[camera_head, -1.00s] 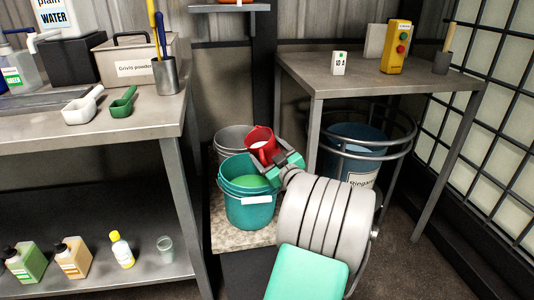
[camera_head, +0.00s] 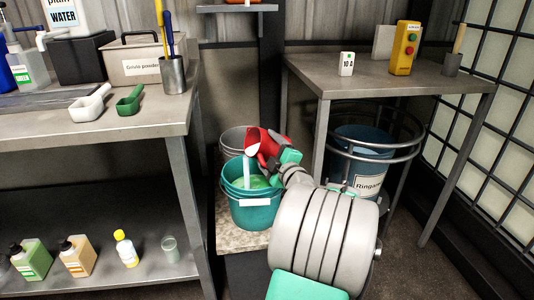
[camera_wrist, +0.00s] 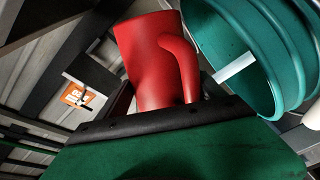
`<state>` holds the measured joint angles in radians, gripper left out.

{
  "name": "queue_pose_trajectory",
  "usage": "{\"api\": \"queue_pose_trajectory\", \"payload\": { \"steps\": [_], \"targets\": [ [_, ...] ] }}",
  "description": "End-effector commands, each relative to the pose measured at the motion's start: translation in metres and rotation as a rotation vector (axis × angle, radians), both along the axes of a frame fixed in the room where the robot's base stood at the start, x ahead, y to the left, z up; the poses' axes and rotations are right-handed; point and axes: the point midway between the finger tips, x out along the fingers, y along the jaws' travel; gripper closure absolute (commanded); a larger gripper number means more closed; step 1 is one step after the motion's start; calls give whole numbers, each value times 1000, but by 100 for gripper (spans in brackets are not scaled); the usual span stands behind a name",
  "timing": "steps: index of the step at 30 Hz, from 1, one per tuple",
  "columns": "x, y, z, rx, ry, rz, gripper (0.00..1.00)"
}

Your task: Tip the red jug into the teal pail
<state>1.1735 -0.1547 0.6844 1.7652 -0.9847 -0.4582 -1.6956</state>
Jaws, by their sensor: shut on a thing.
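The red jug (camera_head: 254,141) is tilted to the left above the teal pail (camera_head: 252,212). A pale stream runs from the jug down into the pail, which holds green liquid. My gripper (camera_head: 276,152) is shut on the jug, to the right of and above the pail. In the wrist view the jug (camera_wrist: 150,60) stands beyond the green gripper body, with its handle toward the right. The teal pail (camera_wrist: 235,40) shows at the upper right there, with a pale streak across its mouth. The fingertips are largely hidden.
A grey bucket (camera_head: 234,140) stands behind the pail on a low speckled platform (camera_head: 229,238). A table leg (camera_head: 321,140) and a caged blue bin (camera_head: 362,146) are close on the right. The left bench (camera_head: 150,130) holds a white scoop and a green scoop.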

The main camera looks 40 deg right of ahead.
Motion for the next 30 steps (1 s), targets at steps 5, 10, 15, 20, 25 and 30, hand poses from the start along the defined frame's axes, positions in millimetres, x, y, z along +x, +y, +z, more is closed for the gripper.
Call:
{"api": "queue_pose_trajectory", "payload": {
  "steps": [5, 10, 15, 20, 25, 30],
  "targets": [
    [0, 1, 2, -27, 3, 0, 91],
    [0, 1, 3, -49, 11, -1, 91],
    [0, 2, 3, -71, 19, -1, 91],
    [1, 3, 4, -90, 25, 0, 91],
    [1, 4, 5, -111, 32, -1, 91],
    [1, 5, 5, -132, 40, -1, 91]
  ]
}}
